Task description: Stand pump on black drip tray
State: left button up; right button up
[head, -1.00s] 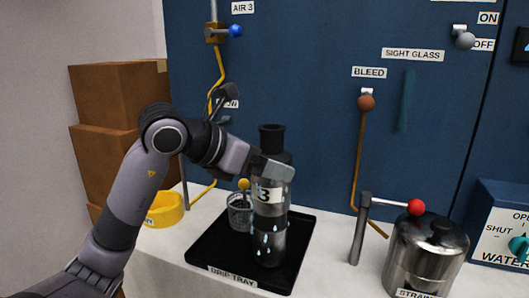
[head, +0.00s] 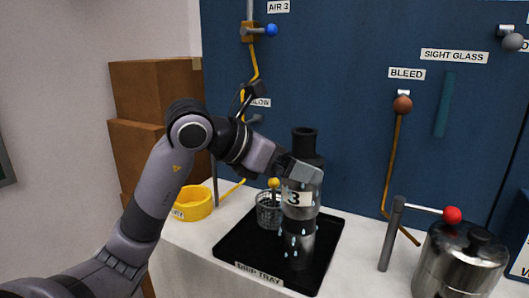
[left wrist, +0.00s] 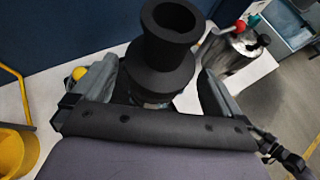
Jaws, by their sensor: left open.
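The pump (head: 300,235), a dark cylinder with a black collar, a label reading 3 and water drops on it, stands upright on the black drip tray (head: 232,249). My left gripper (head: 308,172) is at the pump's upper body, and its jaws are open around it. In the left wrist view the pump's black top (left wrist: 168,40) rises between the two fingers of my left gripper (left wrist: 155,85), with a finger on each side. Whether the fingers touch the pump is hidden. My right gripper is not in view.
A wire basket (head: 268,212) with a yellow knob stands on the tray, left of the pump. A yellow ring-shaped container (head: 192,205) is further left. A grey post with a red-knobbed lever (head: 393,235) and a steel strainer pot (head: 460,262) stand to the right.

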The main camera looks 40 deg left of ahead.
pick_arm(q)
jog(key=v, duration=1)
jog(key=shift+s+b, duration=0.25)
jog(key=shift+b, duration=0.1)
jog(key=shift+a, duration=0.1)
